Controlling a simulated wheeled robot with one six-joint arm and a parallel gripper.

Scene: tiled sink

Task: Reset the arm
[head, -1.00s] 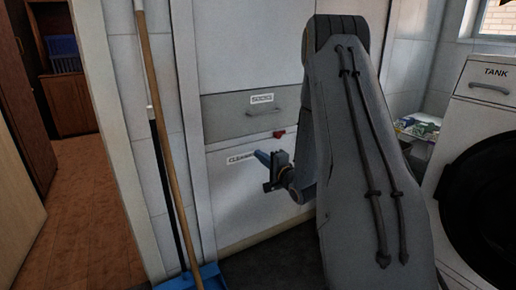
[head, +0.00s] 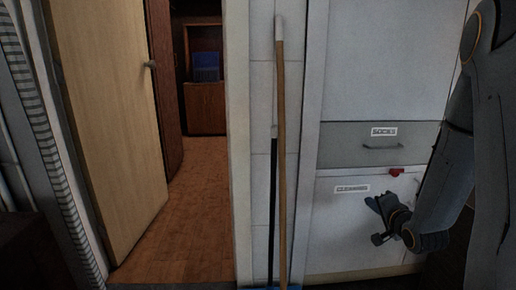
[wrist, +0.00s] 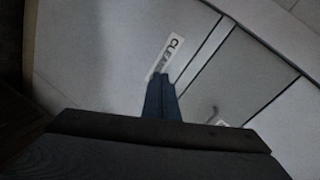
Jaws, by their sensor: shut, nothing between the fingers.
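My gripper (head: 373,201) is at the lower right of the head view, on my dark grey arm. It is in front of the lower cabinet panel (head: 335,225) with the cleaning label (head: 353,188). Whether it touches the panel I cannot tell. In the wrist view, the two blue-grey fingers (wrist: 160,82) lie together, with nothing seen between them. Their tips appear just below the cleaning label (wrist: 170,55), which is partly covered.
A drawer (head: 345,143) labelled socks is above the lower panel, with a small red object (head: 396,172) beneath it. A broom (head: 281,150) leans on the tiled wall. Left of it, a door (head: 105,110) stands open onto a clear wooden floor (head: 190,205).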

